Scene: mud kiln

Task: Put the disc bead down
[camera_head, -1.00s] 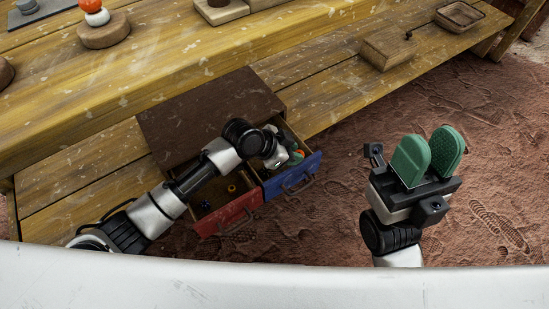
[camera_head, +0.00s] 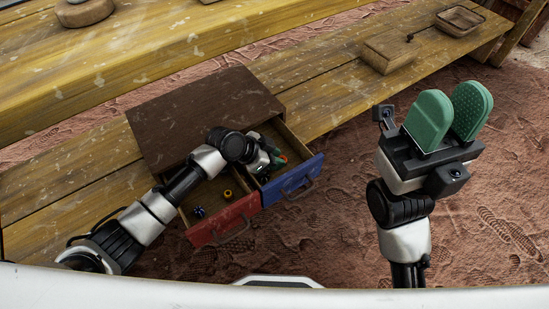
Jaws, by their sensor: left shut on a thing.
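My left gripper (camera_head: 278,162) reaches into the open blue drawer (camera_head: 292,183) with its green fingertips low inside. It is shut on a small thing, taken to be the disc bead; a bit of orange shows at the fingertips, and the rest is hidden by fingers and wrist. The open red drawer (camera_head: 224,226) beside it holds a dark blue bead (camera_head: 199,212) and an orange bead (camera_head: 228,194). My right gripper (camera_head: 452,114) is open and empty, its two green pads apart, raised above the ground at the right.
A wooden box (camera_head: 388,53) and a tray (camera_head: 460,20) sit on the bench. A higher yellow table (camera_head: 110,75) lies behind at left. Reddish ground at right is clear.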

